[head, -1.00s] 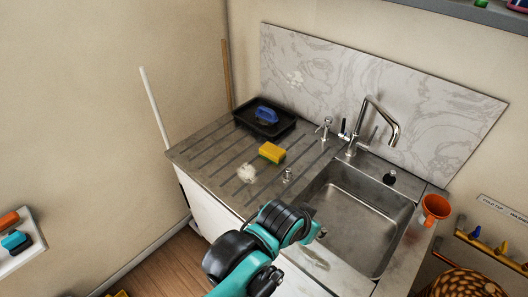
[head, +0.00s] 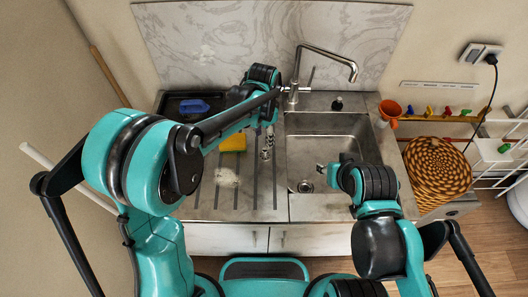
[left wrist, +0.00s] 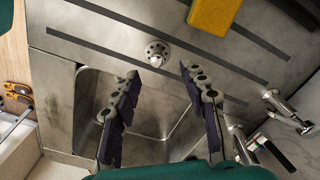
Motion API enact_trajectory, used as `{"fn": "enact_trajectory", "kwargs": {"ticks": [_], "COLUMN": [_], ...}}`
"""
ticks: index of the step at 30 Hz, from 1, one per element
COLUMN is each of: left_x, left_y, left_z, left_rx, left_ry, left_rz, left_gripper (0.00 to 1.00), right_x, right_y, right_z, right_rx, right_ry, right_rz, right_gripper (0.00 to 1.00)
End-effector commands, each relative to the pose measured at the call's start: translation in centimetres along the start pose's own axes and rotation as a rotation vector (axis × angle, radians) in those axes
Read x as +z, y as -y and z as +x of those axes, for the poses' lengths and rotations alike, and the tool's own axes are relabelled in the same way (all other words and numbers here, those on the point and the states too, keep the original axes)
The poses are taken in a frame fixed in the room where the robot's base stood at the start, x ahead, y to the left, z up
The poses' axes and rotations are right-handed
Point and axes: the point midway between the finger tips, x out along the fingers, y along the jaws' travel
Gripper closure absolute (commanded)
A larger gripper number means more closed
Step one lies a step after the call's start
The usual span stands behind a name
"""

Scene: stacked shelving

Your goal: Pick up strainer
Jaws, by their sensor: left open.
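The strainer (head: 265,154) is a small metal piece standing on the grooved drainboard, left of the sink basin. In the left wrist view the strainer (left wrist: 157,53) is a round, perforated metal disc just beyond the fingertips, in line with the gap between them. My left gripper (left wrist: 160,75) is open with nothing between its dark fingers. In the head view my left arm reaches over the drainboard and its links partly hide the left gripper (head: 268,128). My right gripper (head: 327,173) is over the sink; its fingers are not clear.
A yellow sponge (head: 233,142) lies left of the strainer, with a white smear of foam (head: 227,178) in front. A black tray with a blue brush (head: 193,106) sits behind. The tap (head: 293,90) rises behind the sink (head: 310,155). An orange cup (head: 390,110) stands to the right.

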Motion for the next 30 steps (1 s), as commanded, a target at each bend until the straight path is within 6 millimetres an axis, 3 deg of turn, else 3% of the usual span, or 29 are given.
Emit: {"fn": "enact_trajectory", "kwargs": {"ticks": [13, 19, 27, 30], "left_x": [-0.4, -0.3, -0.3, -0.3], "left_y": [-0.2, -0.3, -0.3, -0.3], "left_z": [4.7, 7.8, 8.3, 8.3], "left_rx": [0.007, 0.007, 0.007, 0.007], "left_ry": [0.010, 0.010, 0.009, 0.009], "left_rz": [0.021, 0.020, 0.019, 0.019], "left_gripper": [0.56, 0.56, 0.56, 0.80], "right_x": [0.8, 1.4, 1.4, 1.4], "right_y": [0.0, 0.0, 0.0, 0.0], "right_z": [1.0, 1.9, 1.9, 1.9], "right_rx": [0.000, 0.000, 0.000, 0.000], "right_ry": [0.000, 0.000, 0.000, 0.000], "right_rz": [0.000, 0.000, 0.000, 0.000], "right_gripper": [0.61, 0.61, 0.61, 0.61]}}
